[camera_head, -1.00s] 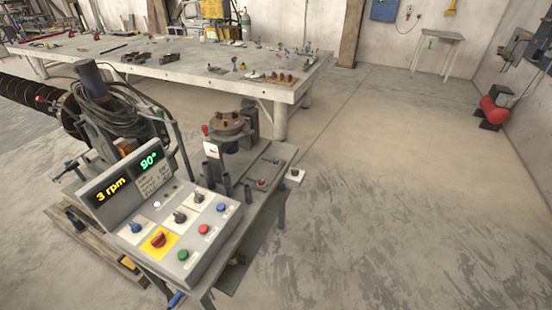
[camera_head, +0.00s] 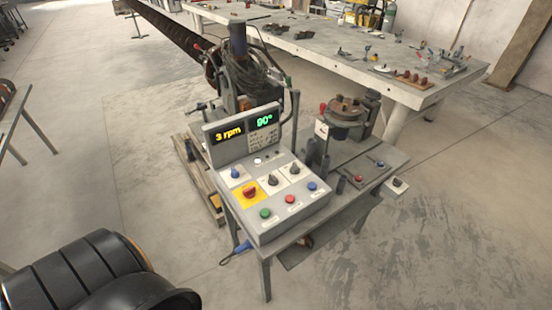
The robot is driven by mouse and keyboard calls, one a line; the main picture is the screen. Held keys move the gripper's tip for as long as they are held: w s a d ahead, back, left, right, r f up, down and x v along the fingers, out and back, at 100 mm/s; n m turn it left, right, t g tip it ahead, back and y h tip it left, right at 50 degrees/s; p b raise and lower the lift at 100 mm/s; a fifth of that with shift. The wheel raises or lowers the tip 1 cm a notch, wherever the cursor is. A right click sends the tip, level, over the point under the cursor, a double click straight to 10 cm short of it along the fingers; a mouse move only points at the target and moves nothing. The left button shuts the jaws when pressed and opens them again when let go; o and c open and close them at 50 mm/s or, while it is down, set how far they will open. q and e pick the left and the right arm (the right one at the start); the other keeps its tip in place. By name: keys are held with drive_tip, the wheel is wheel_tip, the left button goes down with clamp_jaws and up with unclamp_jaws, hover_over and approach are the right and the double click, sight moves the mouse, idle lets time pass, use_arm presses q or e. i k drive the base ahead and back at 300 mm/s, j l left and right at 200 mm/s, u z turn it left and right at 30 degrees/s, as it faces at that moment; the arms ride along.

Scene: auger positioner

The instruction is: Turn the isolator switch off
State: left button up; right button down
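The isolator switch appears to be the red rotary knob (camera_head: 250,191) on a yellow plate at the left of the sloped control panel (camera_head: 277,231). Its exact handle angle is too small to tell. The display (camera_head: 243,131) above the panel is lit and reads 3 rpm and 90°. A white lamp or button (camera_head: 258,161) shows near the top of the panel. Neither of my grippers is in view.
The panel stands on a grey metal stand (camera_head: 265,275). A positioner with a round chuck (camera_head: 346,106) is to its right. A long auger (camera_head: 178,40) runs behind. A big work table (camera_head: 430,95) stands at the back right. The floor in front is clear.

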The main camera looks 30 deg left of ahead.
sight(250, 193)
drive_tip(key=j+u, duration=0.15)
drive_tip(key=u, duration=1.1)
drive_tip(key=k+u, duration=0.1)
drive_tip(key=u, duration=0.25)
